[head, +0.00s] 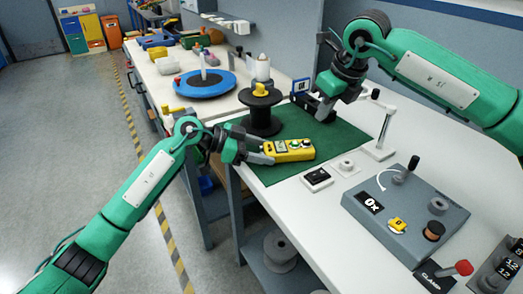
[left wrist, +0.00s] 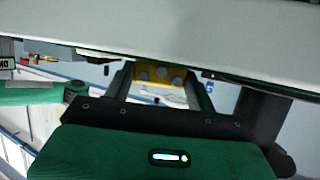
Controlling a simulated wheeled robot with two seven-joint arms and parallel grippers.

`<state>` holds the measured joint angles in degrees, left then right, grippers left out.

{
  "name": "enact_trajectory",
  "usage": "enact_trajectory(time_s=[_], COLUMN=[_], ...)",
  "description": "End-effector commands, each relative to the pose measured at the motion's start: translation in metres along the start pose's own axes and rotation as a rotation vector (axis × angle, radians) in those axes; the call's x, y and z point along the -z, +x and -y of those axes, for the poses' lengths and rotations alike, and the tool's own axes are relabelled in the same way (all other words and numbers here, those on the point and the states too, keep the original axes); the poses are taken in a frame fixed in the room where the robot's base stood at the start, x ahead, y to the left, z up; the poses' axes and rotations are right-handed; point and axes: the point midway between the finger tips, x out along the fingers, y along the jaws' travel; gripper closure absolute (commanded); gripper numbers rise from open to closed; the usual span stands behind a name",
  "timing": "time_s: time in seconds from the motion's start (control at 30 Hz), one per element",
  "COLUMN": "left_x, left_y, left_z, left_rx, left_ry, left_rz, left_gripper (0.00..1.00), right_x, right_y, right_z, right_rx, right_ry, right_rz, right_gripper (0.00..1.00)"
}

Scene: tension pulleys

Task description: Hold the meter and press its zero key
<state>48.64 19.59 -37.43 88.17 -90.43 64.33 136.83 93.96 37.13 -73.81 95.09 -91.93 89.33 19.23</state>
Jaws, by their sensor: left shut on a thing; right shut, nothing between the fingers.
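The meter (head: 294,151) is a yellow handheld box with a small display and several buttons on its upper face. It is at the front-left part of the green mat (head: 345,139); I cannot tell whether it touches the mat. My left gripper (head: 268,154) is shut on the meter's left end. In the left wrist view the yellow meter (left wrist: 160,75) shows between the two fingers. My right gripper (head: 318,110) is shut and empty, above the mat's back edge, behind and right of the meter and apart from it. Its fingertips are partly hidden.
A black spool (head: 262,110) with a yellow piece on top stands behind the meter. A small black-and-white box (head: 317,178) and a white stand (head: 380,148) are near the mat's right side. A grey control box (head: 405,220) fills the front right.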

Motion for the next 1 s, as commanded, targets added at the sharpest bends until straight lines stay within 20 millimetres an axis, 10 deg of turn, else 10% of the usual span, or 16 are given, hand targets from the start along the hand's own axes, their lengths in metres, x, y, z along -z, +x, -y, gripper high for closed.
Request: enact_trajectory(time_s=[0.67, 1.0], left_x=[0.0002, 0.0003], left_y=[-0.0004, -0.0004], left_z=[0.0004, 0.0004], left_rx=[0.001, 0.001], left_ry=[0.000, 0.000], left_rz=[0.000, -0.001], left_gripper=[0.77, 0.77], right_x=[-0.0003, -0.0081], right_y=[0.0001, 0.0019], right_z=[-0.0001, -0.0005], right_rx=[0.002, 0.086], right_ry=[-0.013, -0.421], right_rz=[0.001, 0.020], right_gripper=[1.00, 1.00])
